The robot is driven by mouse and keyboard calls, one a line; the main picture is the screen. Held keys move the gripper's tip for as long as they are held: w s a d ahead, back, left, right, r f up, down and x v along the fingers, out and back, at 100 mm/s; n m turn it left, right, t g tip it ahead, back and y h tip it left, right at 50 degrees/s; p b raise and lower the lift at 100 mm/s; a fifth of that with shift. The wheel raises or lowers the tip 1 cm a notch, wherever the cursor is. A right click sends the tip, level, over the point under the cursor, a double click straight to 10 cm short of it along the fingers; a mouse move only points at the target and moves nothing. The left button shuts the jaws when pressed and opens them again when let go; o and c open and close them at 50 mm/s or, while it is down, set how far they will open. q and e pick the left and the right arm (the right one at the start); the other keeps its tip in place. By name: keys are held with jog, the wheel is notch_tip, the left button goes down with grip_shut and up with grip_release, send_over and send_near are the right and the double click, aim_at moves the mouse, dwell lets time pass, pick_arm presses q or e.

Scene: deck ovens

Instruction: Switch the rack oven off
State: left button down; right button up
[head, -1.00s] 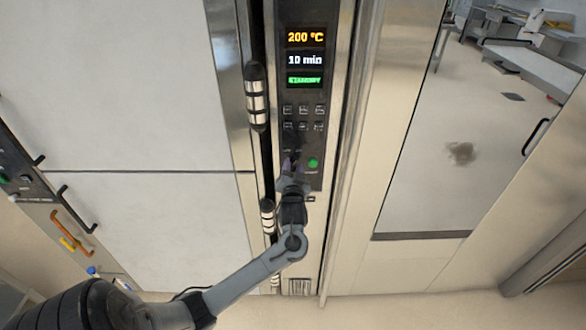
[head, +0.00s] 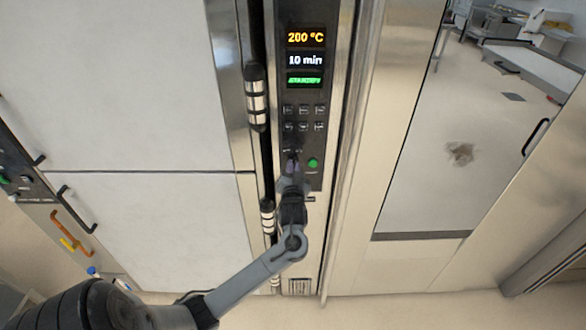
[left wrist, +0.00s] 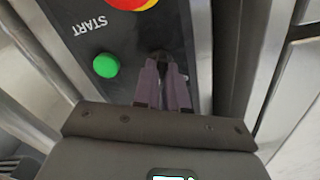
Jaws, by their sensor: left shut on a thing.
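The rack oven's control panel (head: 304,95) is a tall black strip in the head view. Its display (head: 305,60) reads 200 °C, 10 min and a green line that looks like STANDBY. A green button (head: 313,163) sits low on the panel; in the left wrist view the green button (left wrist: 105,65) is beside an upside-down START label. My left gripper (head: 290,168) is at the panel, just left of the green button. In the left wrist view its purple fingers (left wrist: 165,62) are shut on a small dark knob (left wrist: 161,56), mostly hidden between the tips. My right gripper is not in view.
A red and yellow button (left wrist: 135,3) shows at the top edge of the left wrist view. A vertical door handle (head: 256,97) stands left of the panel.

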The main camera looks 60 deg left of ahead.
pick_arm(q)
jog(key=n, duration=0.5)
jog(key=shift+n, duration=0.4)
jog(key=n+b, duration=0.1)
jog(key=n, duration=0.2)
jog(key=shift+n, duration=0.4)
jog(key=shift+n+b, duration=0.4)
jog(key=shift+n, duration=0.2)
jog(key=c, duration=1.2)
grip_release()
